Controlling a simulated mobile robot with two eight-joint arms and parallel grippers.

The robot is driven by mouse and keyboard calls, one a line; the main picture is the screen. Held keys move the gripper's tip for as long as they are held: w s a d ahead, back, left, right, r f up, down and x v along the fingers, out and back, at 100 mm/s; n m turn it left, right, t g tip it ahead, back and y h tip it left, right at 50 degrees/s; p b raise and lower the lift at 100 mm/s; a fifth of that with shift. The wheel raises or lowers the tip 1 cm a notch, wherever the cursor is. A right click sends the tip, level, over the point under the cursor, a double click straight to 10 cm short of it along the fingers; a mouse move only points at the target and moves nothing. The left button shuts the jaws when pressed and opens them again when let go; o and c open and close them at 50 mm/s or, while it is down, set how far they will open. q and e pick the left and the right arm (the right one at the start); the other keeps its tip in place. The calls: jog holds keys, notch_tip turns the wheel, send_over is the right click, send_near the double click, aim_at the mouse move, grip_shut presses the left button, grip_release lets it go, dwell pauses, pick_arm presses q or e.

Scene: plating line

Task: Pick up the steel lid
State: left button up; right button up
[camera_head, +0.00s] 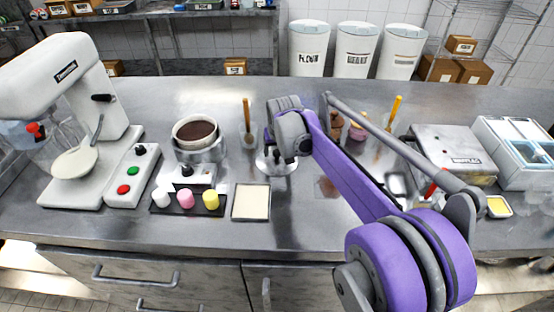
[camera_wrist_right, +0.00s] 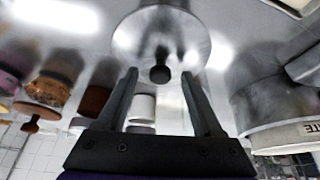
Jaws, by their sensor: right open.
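The steel lid (camera_head: 264,164) lies on the steel counter near the middle of the head view, partly hidden by my right gripper (camera_head: 279,153). In the right wrist view the lid (camera_wrist_right: 132,38) is a shiny round disc with a dark knob (camera_wrist_right: 160,74). The right gripper (camera_wrist_right: 159,75) is open, and the knob shows between its two fingertips. I see no contact between the fingers and the knob, and cannot tell the remaining gap. My left gripper is not in view.
Left of the lid stand a pot of dark brown content (camera_head: 195,131) on a burner, a jar with a wooden handle (camera_head: 247,118), a cream-coloured tray (camera_head: 251,202) and a dark tray of coloured pieces (camera_head: 168,207). A white mixer (camera_head: 70,75) is far left. A steel box (camera_head: 452,150) is right.

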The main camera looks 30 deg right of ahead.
grip_shut()
dwell(0.3)
jog(key=shift+r, duration=0.15)
